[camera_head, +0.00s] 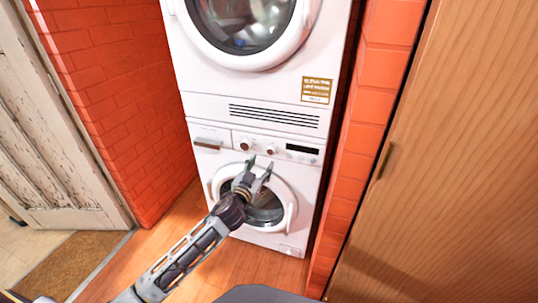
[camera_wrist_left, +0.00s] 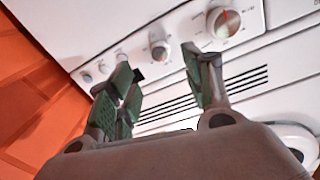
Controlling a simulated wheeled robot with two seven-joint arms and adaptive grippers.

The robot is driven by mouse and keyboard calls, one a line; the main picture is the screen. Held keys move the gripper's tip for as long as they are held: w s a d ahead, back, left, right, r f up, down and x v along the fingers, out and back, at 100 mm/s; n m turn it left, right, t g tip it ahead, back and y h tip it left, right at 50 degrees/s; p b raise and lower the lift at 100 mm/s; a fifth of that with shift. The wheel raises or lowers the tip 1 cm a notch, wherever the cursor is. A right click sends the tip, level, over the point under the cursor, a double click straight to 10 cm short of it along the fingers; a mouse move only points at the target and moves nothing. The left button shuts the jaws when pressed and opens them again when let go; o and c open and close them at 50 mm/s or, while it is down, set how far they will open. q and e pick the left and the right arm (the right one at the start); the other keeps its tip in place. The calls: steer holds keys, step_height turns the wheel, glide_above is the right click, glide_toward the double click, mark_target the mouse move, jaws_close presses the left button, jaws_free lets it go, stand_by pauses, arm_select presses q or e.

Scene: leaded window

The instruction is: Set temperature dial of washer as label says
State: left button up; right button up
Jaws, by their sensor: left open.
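The white washer (camera_head: 212,160) is the lower of two stacked machines. Its panel has a left dial (camera_head: 246,145) and a right dial (camera_head: 271,151), left of a dark display. In the left wrist view a large dial (camera_wrist_left: 223,22) with a red mark and a smaller dial (camera_wrist_left: 160,50) show; I cannot tell which sets temperature. The label (camera_head: 316,90), gold and white, is on the upper machine; its text is too small to read. My left gripper (camera_head: 259,166) is open and empty, just below the dials in the head view; it also shows in the left wrist view (camera_wrist_left: 162,75). My right gripper is not in view.
The washer's round door (camera_head: 284,188) is behind my left gripper. Dark vent slots (camera_head: 273,116) lie above the panel. Red brick walls (camera_head: 124,100) flank the stack closely. A wooden cabinet (camera_head: 450,150) stands at right, a worn door (camera_head: 50,130) at left. Wooden floor is clear in front.

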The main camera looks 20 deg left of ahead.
mark_target(270, 152)
arm_select(q)
steer(key=shift+w+d+b, duration=0.2)
steer(key=shift+w+b, duration=0.2)
steer(key=shift+w, duration=2.25)
steer(key=shift+w+d, duration=0.1)
steer(key=shift+w, duration=1.6)
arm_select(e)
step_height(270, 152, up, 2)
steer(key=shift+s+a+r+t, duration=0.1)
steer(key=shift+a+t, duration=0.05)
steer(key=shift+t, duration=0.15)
arm_select(q)
steer(key=shift+c, duration=0.3)
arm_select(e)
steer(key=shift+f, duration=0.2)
